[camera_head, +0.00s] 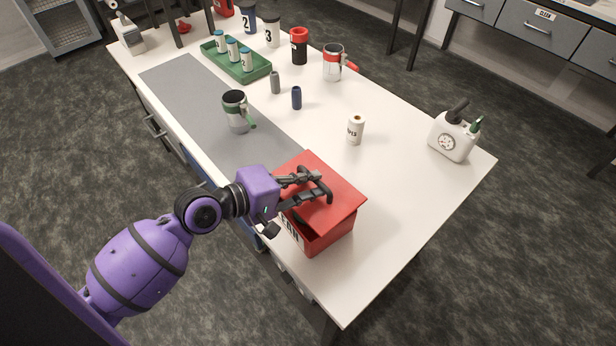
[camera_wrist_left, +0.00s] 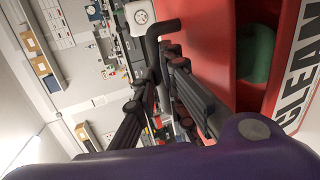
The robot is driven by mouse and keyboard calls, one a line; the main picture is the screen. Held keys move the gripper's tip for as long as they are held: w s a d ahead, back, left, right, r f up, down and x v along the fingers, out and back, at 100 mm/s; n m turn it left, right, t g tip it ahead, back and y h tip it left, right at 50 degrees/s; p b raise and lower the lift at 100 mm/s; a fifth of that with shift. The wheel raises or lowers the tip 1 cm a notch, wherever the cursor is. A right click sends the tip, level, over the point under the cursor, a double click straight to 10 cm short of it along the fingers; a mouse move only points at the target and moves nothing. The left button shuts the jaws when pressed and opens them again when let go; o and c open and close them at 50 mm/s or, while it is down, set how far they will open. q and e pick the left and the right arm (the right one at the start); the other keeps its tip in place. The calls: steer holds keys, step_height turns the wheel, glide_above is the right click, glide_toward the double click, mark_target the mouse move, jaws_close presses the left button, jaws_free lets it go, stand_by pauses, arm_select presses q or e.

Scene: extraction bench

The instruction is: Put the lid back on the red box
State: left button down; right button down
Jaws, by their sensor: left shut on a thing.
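The red box (camera_head: 330,236) stands on the near part of the white table, with a partly covered white label on its front. Its red lid (camera_head: 345,198) is over the top, and a dark gap shows between lid and box on the near side. My left gripper (camera_head: 318,188) is above the lid, shut on its dark bent handle, which also shows in the left wrist view (camera_wrist_left: 160,36). In that view the box's label (camera_wrist_left: 302,75) is at the right, and something green (camera_wrist_left: 257,52) shows inside the box. My right gripper is out of view.
A green-and-white mug (camera_head: 236,111) stands on the grey mat. Beyond are a white roll (camera_head: 355,130), small cylinders (camera_head: 296,98), a red-topped mug (camera_head: 332,63) and a green tray (camera_head: 240,68). A white canister (camera_head: 452,138) stands at the right. The table right of the box is clear.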

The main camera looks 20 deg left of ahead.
arm_select(q)
steer(key=c, duration=1.8)
jaws_free()
